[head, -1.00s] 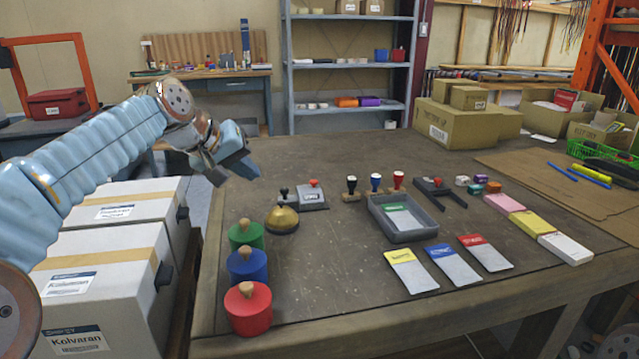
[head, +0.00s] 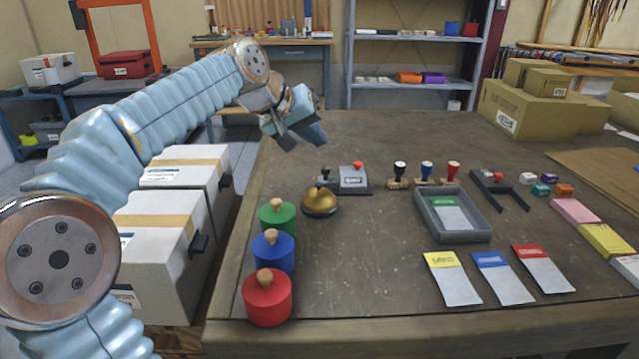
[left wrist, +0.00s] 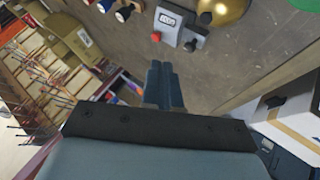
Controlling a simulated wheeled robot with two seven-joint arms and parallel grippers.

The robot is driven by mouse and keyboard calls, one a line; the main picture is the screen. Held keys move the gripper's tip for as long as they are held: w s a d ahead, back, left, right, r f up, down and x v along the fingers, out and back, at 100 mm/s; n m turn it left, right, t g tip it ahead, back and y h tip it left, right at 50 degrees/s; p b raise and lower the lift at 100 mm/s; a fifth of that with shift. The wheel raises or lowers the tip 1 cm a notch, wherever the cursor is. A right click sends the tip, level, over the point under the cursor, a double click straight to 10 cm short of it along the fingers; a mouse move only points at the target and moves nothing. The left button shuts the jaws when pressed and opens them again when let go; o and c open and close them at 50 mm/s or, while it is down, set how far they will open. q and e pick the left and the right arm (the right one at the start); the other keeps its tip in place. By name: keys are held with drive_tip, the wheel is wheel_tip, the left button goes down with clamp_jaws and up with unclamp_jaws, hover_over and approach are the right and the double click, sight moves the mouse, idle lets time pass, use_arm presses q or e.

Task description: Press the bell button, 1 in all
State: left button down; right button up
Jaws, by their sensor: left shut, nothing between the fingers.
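The brass bell (head: 319,201) sits on the left part of the table, with a small dark button on top. In the left wrist view the bell (left wrist: 222,10) is cut off by the top edge. My left gripper (head: 318,137) is shut and empty. It is in the air above the table's far left edge, beyond the bell and apart from it. Its closed fingers (left wrist: 163,85) show in the left wrist view. My right gripper is in neither view.
A grey device with a red button (head: 350,179) stands just behind the bell. Green (head: 277,219), blue (head: 273,252) and red (head: 266,299) knobbed cylinders stand in front of it. A grey tray (head: 452,215) and stamps lie to the right. White boxes (head: 160,240) are left of the table.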

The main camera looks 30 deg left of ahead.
use_arm(q)
drive_tip(key=b, duration=0.2)
hover_over(319, 187)
drive_tip(key=f, duration=0.3)
drive_tip(key=a+f, duration=0.1)
drive_tip(key=f, duration=0.1)
drive_tip(key=shift+s+f, duration=0.1)
drive_tip(key=shift+f, duration=0.1)
drive_tip(key=shift+f+b, duration=0.6)
drive_tip(key=shift+f, duration=0.05)
drive_tip(key=shift+f, duration=0.1)
idle(0.9)
drive_tip(key=shift+f+b, duration=0.3)
drive_tip(key=shift+f+b, duration=0.4)
drive_tip(key=shift+f, duration=0.05)
idle(0.6)
drive_tip(key=shift+r, duration=0.1)
idle(0.3)
drive_tip(key=shift+r+p, duration=0.75)
drive_tip(key=shift+p, duration=0.1)
drive_tip(key=shift+r, duration=0.1)
